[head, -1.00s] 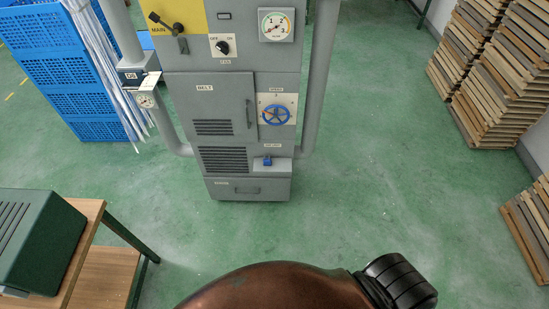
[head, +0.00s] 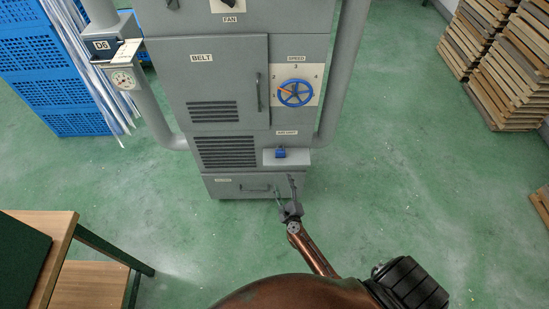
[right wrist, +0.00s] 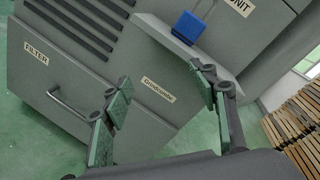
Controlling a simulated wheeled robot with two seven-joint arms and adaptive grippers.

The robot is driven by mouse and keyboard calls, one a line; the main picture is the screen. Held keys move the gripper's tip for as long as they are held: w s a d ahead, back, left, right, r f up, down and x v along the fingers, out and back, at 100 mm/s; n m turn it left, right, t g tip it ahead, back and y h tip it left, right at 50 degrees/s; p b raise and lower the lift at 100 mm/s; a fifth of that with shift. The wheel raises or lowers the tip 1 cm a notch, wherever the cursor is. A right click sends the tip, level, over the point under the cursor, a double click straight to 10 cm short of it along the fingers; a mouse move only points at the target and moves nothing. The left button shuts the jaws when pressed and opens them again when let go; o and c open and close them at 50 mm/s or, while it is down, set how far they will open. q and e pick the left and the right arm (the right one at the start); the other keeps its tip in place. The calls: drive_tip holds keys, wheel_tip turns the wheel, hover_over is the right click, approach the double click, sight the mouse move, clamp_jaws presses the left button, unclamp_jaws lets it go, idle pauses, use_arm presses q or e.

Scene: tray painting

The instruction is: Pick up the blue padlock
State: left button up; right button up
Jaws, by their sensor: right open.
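The blue padlock (head: 280,153) is at a small light-grey ledge (head: 300,156) low on the front of the grey cabinet. In the right wrist view the padlock (right wrist: 188,28) shows at the top, with a thin shackle above its blue body. My right gripper (head: 284,187) is open and empty, in front of the cabinet's bottom drawer and below the padlock in the head view. In the right wrist view its green-padded fingers (right wrist: 160,80) stand apart, and the padlock is beyond and above them, not between them. My left gripper is not in view.
The grey cabinet (head: 228,80) has a blue handwheel (head: 295,93), vents and a drawer handle (head: 254,188). Pipes run down both sides. Blue crates (head: 60,100) stand left, a wooden-topped table (head: 45,228) lower left, stacked pallets (head: 497,65) right. Green floor between is clear.

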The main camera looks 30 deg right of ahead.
sight(280, 153)
drive_tip(key=w+d+r+m+h+b, duration=0.1)
drive_tip(key=w+r+m, duration=0.1)
drive_tip(key=m, duration=0.2)
drive_tip(key=w+d+r+m+h+b, duration=0.1)
drive_tip(key=w+r+m+b, duration=0.1)
drive_tip(key=m, duration=0.2)
drive_tip(key=w+d+r+m+h+b, duration=0.1)
drive_tip(key=w+r+m, duration=0.1)
drive_tip(key=r+m, duration=0.1)
drive_tip(key=shift+w+d+r+m+h+b, duration=0.1)
drive_tip(key=shift+w+d+m+h+b, duration=0.1)
drive_tip(key=shift+d+m+h+b, duration=0.15)
drive_tip(key=x, duration=0.1)
drive_tip(key=b+x, duration=0.1)
drive_tip(key=x, duration=0.1)
drive_tip(key=b+x, duration=0.1)
drive_tip(key=shift+w+a+f, duration=0.2)
drive_tip(key=shift+w+f, duration=0.1)
drive_tip(key=shift+w, duration=0.05)
drive_tip(key=shift+w+d+r, duration=0.1)
drive_tip(key=shift+w+d, duration=0.2)
drive_tip(key=shift+w, duration=0.2)
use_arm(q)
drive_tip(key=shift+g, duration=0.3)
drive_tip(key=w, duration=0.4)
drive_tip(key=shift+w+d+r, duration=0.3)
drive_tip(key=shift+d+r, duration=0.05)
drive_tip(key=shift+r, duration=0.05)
use_arm(e)
drive_tip(key=shift+c, duration=0.2)
